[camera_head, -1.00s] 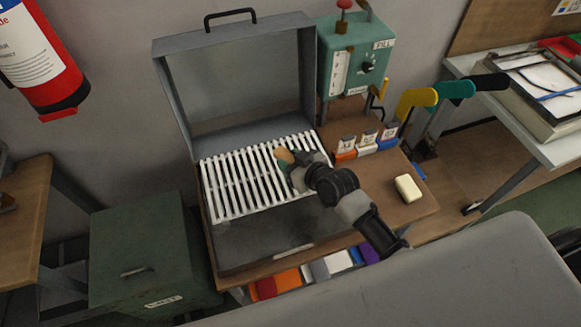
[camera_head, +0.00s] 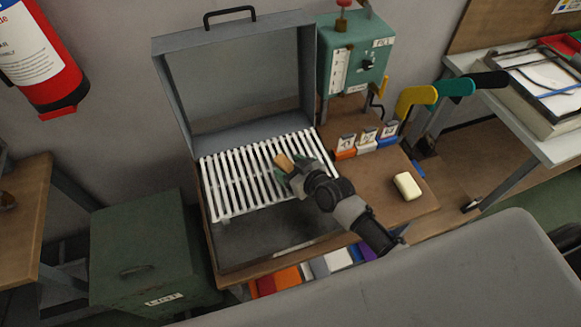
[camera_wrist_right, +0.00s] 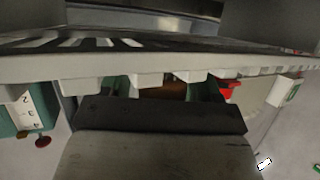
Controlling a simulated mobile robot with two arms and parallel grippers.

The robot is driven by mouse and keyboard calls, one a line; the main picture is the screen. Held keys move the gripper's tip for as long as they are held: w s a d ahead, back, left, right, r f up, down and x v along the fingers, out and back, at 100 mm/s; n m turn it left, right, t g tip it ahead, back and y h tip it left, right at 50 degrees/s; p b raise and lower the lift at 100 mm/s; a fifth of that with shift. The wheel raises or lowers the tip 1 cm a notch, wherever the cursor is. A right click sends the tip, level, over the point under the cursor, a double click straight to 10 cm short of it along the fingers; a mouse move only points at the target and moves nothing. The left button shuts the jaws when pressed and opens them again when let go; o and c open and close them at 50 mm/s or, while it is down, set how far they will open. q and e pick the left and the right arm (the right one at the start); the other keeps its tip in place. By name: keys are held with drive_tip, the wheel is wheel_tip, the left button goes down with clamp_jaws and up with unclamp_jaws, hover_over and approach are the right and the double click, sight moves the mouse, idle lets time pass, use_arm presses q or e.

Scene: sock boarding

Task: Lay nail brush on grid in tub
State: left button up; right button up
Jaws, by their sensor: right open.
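The nail brush (camera_head: 284,162), a small tan wooden block, lies on the white slatted grid (camera_head: 228,195) in the grey tub (camera_head: 213,242). My right gripper (camera_head: 291,169) is low over the grid's right part with its green fingertips at the brush's near end. It is open; whether a finger still touches the brush is too small to tell. In the right wrist view, the grid's pale edge (camera_wrist_right: 150,65) crosses close in front. A brown patch between green parts there may be the brush, mostly hidden. My left gripper is out of view.
The tub's grey lid (camera_head: 250,85) stands open behind the grid. A green fill box (camera_head: 352,58) stands right of it. A pale soap bar (camera_head: 407,186) and several small coloured holders (camera_head: 367,142) are on the wooden bench (camera_head: 385,210) at right.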

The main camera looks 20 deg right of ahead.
drive_tip(key=shift+r, duration=0.15)
drive_tip(key=shift+s+d, duration=0.1)
drive_tip(key=shift+s, duration=0.25)
drive_tip(key=v, duration=1.1)
drive_tip(key=shift+b, duration=0.4)
drive_tip(key=shift+s+d+r, duration=0.1)
